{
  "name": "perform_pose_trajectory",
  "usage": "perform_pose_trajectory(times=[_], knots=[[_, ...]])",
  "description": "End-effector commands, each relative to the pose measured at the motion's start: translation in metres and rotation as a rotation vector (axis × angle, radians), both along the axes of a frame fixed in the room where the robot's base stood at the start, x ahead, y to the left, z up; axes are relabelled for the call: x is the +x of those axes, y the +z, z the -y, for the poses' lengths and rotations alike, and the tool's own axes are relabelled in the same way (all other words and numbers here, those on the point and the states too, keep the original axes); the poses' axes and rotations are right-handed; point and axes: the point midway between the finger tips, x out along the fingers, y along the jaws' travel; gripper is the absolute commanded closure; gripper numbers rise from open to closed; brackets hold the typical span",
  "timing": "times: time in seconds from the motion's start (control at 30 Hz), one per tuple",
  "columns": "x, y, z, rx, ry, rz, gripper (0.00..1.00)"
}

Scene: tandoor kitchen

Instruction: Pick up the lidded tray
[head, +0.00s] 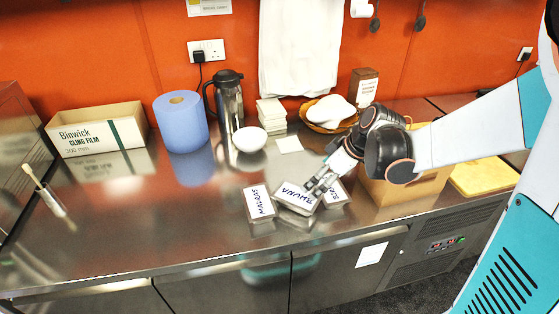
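Several lidded trays with white, hand-lettered lids are close together on the steel counter. The one marked BHUNA (294,196) is in the middle. The one marked MADRAS (259,202) is to its left. A third (335,192), its lettering partly hidden, is to its right. My gripper (318,186) reaches down from the upper right, with its fingers at the right end of the BHUNA tray and covering part of it. I cannot tell whether the fingers touch or grip this tray, or whether it is lifted.
A cardboard box (405,188) stands right of the trays, under my arm. Behind are a white bowl (249,139), a steel flask (229,100), a blue paper roll (181,122) and a basket (329,127). The cling film box (98,130) is far left. The counter's front left is clear.

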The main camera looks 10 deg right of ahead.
Motion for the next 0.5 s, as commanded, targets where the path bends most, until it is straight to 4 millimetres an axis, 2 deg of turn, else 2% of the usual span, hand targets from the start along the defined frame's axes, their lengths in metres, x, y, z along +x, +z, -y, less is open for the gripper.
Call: perform_pose_trajectory(times=[0.17, 0.5], knots=[[0.006, -0.01, 0.003, 0.005, 0.025, 0.012, 0.0], [0.027, -0.063, -0.019, 0.006, 0.025, 0.012, 0.0]])
